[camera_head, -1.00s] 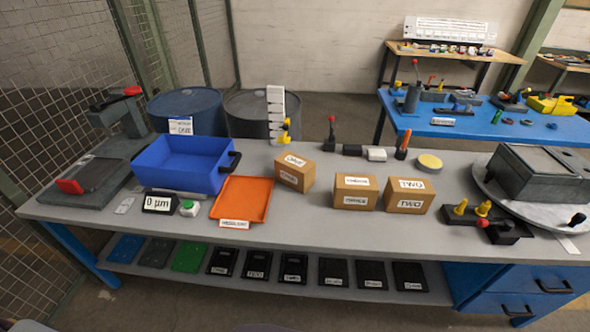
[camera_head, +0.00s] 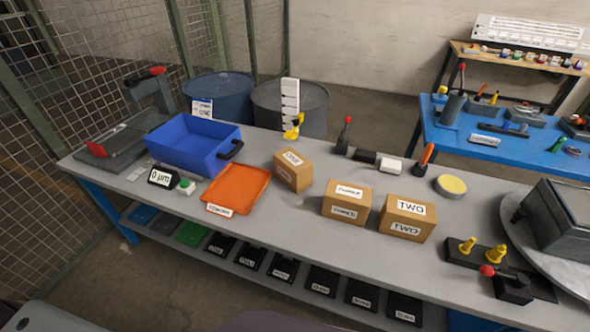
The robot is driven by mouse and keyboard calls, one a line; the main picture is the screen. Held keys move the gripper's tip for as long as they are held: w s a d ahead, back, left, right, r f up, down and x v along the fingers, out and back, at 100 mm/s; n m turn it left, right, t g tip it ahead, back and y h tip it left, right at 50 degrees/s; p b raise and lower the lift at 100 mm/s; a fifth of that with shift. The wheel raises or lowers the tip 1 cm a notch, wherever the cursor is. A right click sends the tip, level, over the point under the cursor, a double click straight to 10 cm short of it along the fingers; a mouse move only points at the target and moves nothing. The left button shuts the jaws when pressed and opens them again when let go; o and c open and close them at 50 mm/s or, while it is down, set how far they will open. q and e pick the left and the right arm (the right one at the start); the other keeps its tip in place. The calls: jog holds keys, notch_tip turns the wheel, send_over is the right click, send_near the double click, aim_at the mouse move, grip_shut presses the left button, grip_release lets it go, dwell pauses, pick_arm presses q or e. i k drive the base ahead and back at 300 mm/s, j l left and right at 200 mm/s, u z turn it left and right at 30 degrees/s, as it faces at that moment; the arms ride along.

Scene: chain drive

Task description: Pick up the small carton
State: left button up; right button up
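Three small brown cartons stand on the grey workbench. The left carton (camera_head: 293,170) is labelled ONE, sits turned at an angle, and looks the smallest. The middle carton (camera_head: 346,203) has white labels that are hard to read. The right carton (camera_head: 406,218) is labelled TWO. The cartons stand apart from one another, and nothing touches them from above. Neither of my grippers is in view.
An orange tray (camera_head: 238,189) lies left of the cartons, with a blue bin (camera_head: 190,150) beyond it. A black block with yellow knobs and a red-tipped lever (camera_head: 500,270) stands right. A yellow-topped disc (camera_head: 450,186) lies behind the right carton. Bench in front of the cartons is clear.

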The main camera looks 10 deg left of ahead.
aim_at(295, 171)
jog(key=i+l+u, duration=0.1)
jog(key=l+u, duration=0.15)
jog(key=l, duration=0.4)
jog(key=l+u, duration=0.25)
jog(key=l, duration=0.35)
